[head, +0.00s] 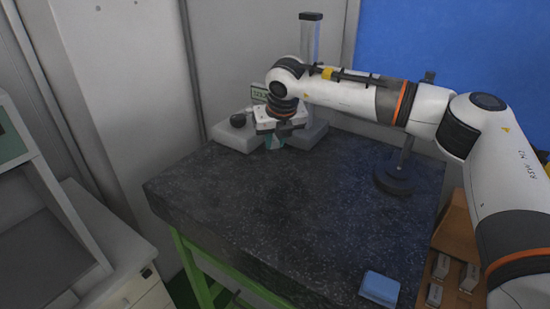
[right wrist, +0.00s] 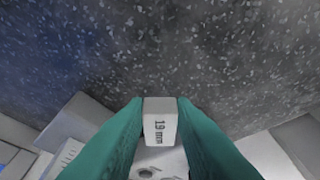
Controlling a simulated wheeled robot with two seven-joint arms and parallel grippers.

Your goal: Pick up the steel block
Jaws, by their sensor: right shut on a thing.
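The steel block (right wrist: 160,122), a small pale grey block marked "19 mm", sits between the two teal fingers of my right gripper (right wrist: 160,128) in the right wrist view. The fingers are shut on its sides. In the head view my right gripper (head: 274,143) points down at the back of the dark stone table, in front of a grey measuring stand (head: 236,137). The block itself cannot be made out there. Whether it touches the stand's base cannot be told. My left gripper is not in view.
A wooden holder (head: 457,236) with several grey blocks stands at the lower right. A blue box (head: 379,288) lies near the table's front edge. A dark round-based stand (head: 394,178) is at the right. The middle of the stone table (head: 270,215) is clear.

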